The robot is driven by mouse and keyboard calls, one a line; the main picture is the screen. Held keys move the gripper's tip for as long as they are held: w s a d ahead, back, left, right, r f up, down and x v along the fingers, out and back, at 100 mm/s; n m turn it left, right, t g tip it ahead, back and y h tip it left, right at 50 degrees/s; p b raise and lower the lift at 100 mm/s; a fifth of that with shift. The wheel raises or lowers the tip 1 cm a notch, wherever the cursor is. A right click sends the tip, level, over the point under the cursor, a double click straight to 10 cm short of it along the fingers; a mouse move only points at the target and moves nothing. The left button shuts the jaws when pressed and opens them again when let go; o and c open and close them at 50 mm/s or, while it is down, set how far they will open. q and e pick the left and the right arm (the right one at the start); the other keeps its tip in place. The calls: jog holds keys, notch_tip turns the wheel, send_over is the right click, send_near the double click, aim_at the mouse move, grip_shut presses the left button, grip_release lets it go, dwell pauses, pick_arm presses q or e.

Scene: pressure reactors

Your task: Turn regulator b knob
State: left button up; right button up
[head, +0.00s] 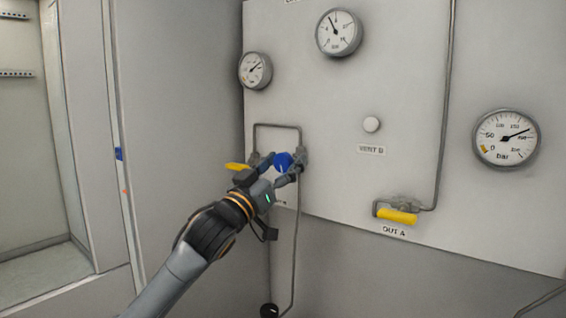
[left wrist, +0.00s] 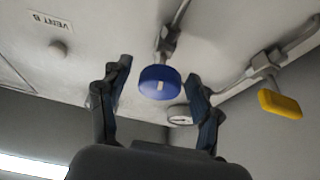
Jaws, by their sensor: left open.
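The blue round knob (head: 283,161) with a white mark sits on a valve fitting on the pale panel. I take it for the regulator b knob, though its own label is not readable. My left gripper (head: 281,166) is open, with one finger on each side of the knob. In the left wrist view the knob (left wrist: 159,85) shows between the two fingertips of my left gripper (left wrist: 160,77). A gap shows on both sides there, and contact cannot be seen. The gripper partly hides the fitting in the head view. My right gripper is not in view.
A yellow handle (head: 237,166) lies just left of the knob and also shows in the left wrist view (left wrist: 280,103). Pipes run around the knob. A white VENT B button (head: 371,124) and a yellow OUT A handle (head: 398,216) are to the right. Several gauges sit on the panel.

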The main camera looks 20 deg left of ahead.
pick_arm(q)
jog(key=c, duration=1.2)
jog(key=shift+n+y, duration=0.3)
jog(key=shift+n, duration=0.2)
jog(key=n+y, duration=0.2)
jog(key=n, duration=0.1)
jog(key=shift+n+t, duration=0.3)
jog(key=shift+n, duration=0.1)
jog(key=shift+r+n+y+p, duration=0.1)
jog(key=shift+n+y+p, duration=0.65)
jog(key=shift+n, duration=0.75)
jog(key=o, duration=1.2)
